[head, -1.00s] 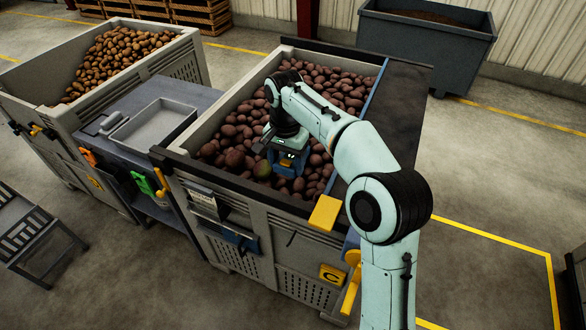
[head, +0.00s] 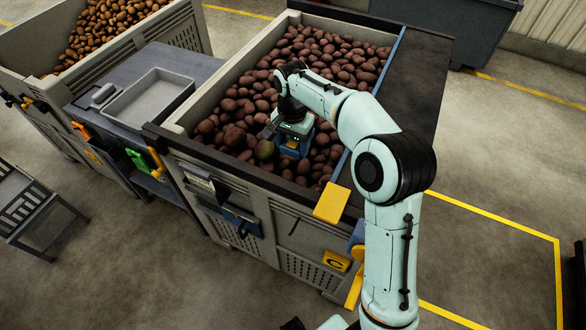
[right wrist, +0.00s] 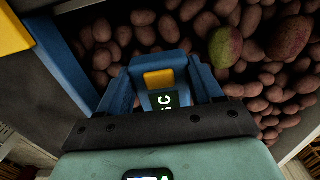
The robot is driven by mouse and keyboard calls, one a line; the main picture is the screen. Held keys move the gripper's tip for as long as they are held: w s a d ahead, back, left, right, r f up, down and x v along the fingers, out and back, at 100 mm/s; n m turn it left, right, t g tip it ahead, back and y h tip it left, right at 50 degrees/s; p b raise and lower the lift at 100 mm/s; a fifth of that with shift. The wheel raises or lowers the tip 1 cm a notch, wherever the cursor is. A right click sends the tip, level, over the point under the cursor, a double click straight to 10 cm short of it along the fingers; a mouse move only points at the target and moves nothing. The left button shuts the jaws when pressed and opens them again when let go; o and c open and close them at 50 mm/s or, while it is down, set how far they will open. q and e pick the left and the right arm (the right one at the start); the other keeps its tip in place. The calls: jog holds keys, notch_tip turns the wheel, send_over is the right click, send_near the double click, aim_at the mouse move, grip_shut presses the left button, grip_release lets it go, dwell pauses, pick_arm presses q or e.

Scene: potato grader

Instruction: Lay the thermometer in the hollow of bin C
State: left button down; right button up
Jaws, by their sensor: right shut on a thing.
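My right gripper (head: 293,148) is over the potatoes near the front right of bin C (head: 283,210), pointing down. The head view mostly hides the thermometer behind the gripper. Potatoes lie just beyond the fingers; I cannot tell whether it touches them. The hollow cannot be made out. My left gripper is not in view.
A blue strip and dark panel (head: 420,85) edge bin C's right side. A grey tray (head: 155,100) sits on the bench at left, beside another potato bin (head: 185,33).

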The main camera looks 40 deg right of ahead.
aim_at(292, 174)
notch_tip(292, 174, down, 11)
jog(key=shift+w+b, duration=0.1)
jog(key=shift+b, duration=0.4)
jog(key=shift+f, duration=0.1)
jog(key=o, duration=1.1)
jog(key=shift+o, duration=0.2)
notch_tip(292, 174, up, 12)
jog(key=shift+r+p, duration=0.1)
jog(key=shift+p, duration=0.65)
